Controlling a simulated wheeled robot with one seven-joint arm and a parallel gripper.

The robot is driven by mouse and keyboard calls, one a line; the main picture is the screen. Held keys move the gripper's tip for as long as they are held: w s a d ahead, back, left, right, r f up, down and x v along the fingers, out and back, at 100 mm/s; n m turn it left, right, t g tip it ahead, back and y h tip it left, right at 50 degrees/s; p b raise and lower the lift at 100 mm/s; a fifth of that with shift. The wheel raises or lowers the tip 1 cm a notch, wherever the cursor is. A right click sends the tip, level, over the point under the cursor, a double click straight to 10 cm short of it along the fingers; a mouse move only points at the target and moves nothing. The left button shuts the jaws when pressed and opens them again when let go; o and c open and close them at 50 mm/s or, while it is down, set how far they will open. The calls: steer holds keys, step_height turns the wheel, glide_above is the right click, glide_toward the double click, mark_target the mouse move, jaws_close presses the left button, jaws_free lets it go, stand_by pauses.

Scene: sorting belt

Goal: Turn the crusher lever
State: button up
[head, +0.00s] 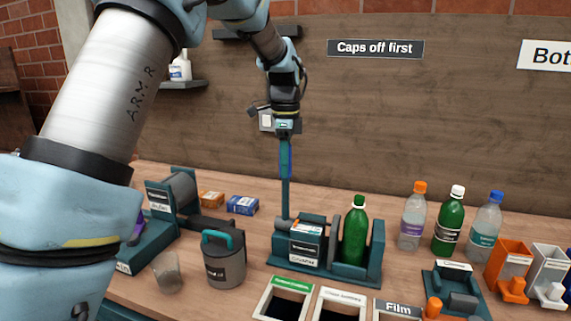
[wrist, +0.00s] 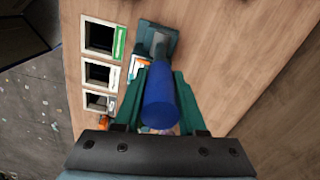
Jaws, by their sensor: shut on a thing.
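The crusher (head: 300,262) is a teal device on the bench, with a grey block inside. A green bottle (head: 355,238) with a green cap stands upright in its right part. The crusher lever (head: 285,190) is a teal bar rising nearly upright from the crusher's left side, with a blue grip at its top. My gripper (head: 287,140) is at the top of the lever and shut on the grip. In the wrist view the blue grip (wrist: 160,100) lies between the teal fingers of my gripper (wrist: 158,105). The fingers' contact with the grip is partly hidden.
Several bottles (head: 449,222) stand right of the crusher. Bench openings (head: 283,302) lie in front of it. A grey canister (head: 224,263) and a glass (head: 167,272) stand to its left. A blue box (head: 242,205) lies behind. The wooden wall backs the bench.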

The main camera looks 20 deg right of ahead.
jaws_close()
stand_by(0.8)
